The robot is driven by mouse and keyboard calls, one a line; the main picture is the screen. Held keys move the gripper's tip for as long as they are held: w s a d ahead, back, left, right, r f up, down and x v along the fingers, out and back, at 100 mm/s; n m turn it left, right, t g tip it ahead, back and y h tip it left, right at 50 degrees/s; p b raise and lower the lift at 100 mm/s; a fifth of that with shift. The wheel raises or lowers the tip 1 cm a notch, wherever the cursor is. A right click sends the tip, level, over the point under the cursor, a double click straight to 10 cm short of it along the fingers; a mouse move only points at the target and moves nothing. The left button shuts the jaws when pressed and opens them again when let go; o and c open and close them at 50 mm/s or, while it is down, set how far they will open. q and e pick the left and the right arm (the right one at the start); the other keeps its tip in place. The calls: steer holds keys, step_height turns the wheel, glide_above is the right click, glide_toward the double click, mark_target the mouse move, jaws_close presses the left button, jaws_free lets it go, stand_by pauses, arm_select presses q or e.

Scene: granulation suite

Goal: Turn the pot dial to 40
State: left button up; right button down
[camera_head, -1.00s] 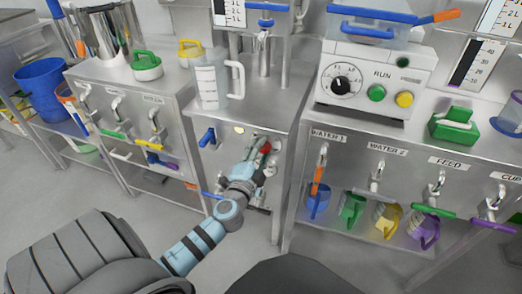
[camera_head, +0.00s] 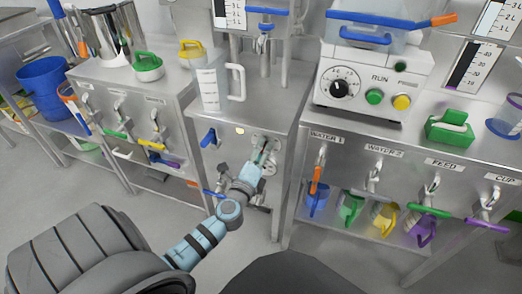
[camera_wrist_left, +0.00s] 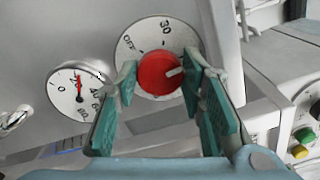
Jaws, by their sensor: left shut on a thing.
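The red dial knob (camera_wrist_left: 155,75) shows in the left wrist view, on a round white face (camera_wrist_left: 128,48) marked OFF at upper left and 30 near the top. The knob's pale mark points right and slightly up; the numbers there are hidden by a finger. My left gripper (camera_head: 264,153) is at the front panel of the middle steel bench, its green fingers shut on the knob from both sides. In the head view the gripper hides the knob. My right gripper is not in view.
A round gauge (camera_wrist_left: 79,90) with a red needle pointing up sits left of the dial. A blue-handled valve (camera_head: 208,138) is left of my gripper. A clear jug (camera_head: 209,88) stands on the bench above. A machine with a black dial (camera_head: 339,88) stands right.

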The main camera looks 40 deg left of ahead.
arm_select(q)
steer(key=shift+f+m, duration=0.1)
steer(key=shift+m, duration=0.4)
steer(key=o, duration=1.1)
steer(key=shift+o, duration=0.2)
steer(key=shift+s, duration=0.1)
steer(key=v, duration=1.2)
steer(key=shift+d, duration=0.1)
